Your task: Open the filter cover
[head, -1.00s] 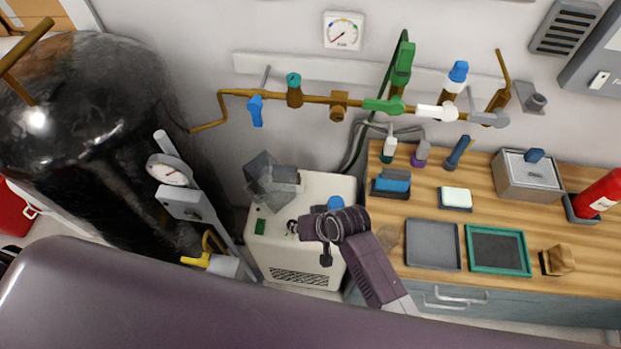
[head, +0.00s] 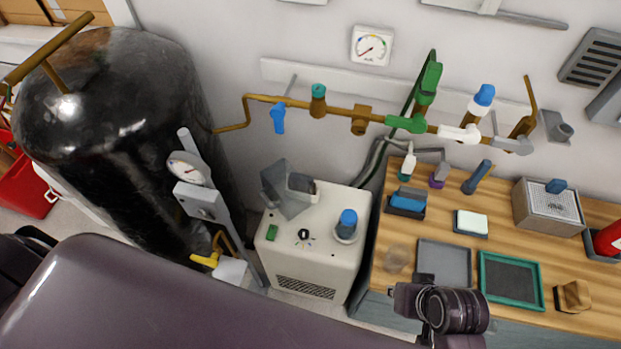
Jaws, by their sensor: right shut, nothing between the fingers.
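A white floor unit (head: 318,258) stands against the wall, with a blue knob (head: 347,223), a small black dial and a green switch on top. A translucent grey cover (head: 283,192) stands tilted up at the unit's back left, with a dark grey block (head: 301,183) beside it. It looks like the filter cover, raised, but its hinge is too small to make out. My right gripper (head: 405,298) is shut and empty, to the right of the unit, over the bench's front edge and apart from the cover. My left gripper is out of view.
A black tank (head: 120,130) with a gauge post stands left of the unit. A brown pipe with valves (head: 360,113) runs along the wall above. The wooden bench (head: 455,205) at right holds trays and blocks. My purple arm fills the lower left.

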